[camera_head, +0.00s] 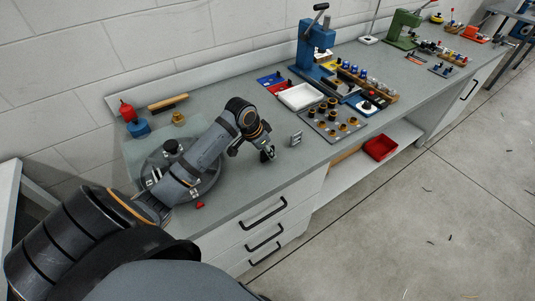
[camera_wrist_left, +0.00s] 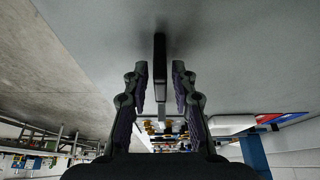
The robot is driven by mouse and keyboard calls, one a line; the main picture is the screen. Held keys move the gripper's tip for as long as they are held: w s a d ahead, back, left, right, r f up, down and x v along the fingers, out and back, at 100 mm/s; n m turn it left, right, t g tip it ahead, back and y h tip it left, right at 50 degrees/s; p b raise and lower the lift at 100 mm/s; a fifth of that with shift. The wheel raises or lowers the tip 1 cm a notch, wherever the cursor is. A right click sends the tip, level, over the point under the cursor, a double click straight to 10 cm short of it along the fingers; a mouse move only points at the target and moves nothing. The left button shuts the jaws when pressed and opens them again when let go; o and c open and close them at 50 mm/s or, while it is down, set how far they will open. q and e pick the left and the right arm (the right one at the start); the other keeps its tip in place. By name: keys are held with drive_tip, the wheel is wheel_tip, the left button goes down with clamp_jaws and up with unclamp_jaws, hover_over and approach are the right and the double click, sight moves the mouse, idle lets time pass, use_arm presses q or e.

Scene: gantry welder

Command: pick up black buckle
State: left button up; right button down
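My left gripper (camera_head: 266,153) reaches over the grey workbench, low above its top near the front edge. The left wrist view shows its two fingers (camera_wrist_left: 160,72) open and spread. A narrow black upright piece, likely the black buckle (camera_wrist_left: 160,68), stands between the fingertips, with a gap showing on each side. In the head view I cannot tell the buckle apart from the dark fingers. My right gripper is in neither view.
A small grey metal bracket (camera_head: 296,138) stands just right of the gripper. A plate with several round parts (camera_head: 333,133), a white tray (camera_head: 300,97) and a blue press (camera_head: 306,47) are beyond. A round grey base (camera_head: 207,187) lies under my arm. A red piece (camera_head: 200,205) lies near the front edge.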

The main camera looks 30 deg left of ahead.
use_arm(q)
clamp_jaws()
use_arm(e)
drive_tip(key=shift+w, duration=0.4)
use_arm(q)
drive_tip(key=shift+r, duration=0.3)
wheel_tip(320, 180, up, 3)
drive_tip(key=shift+w+f+b, duration=0.1)
drive_tip(key=shift+f+b, duration=0.05)
drive_tip(key=shift+b, duration=0.25)
drive_tip(key=s+d+r, duration=0.7)
drive_tip(key=s+r, duration=0.2)
drive_tip(key=s, duration=0.2)
drive_tip(key=shift+s+d+r, duration=0.3)
drive_tip(key=shift+s+r, duration=0.05)
drive_tip(key=shift+s, duration=0.05)
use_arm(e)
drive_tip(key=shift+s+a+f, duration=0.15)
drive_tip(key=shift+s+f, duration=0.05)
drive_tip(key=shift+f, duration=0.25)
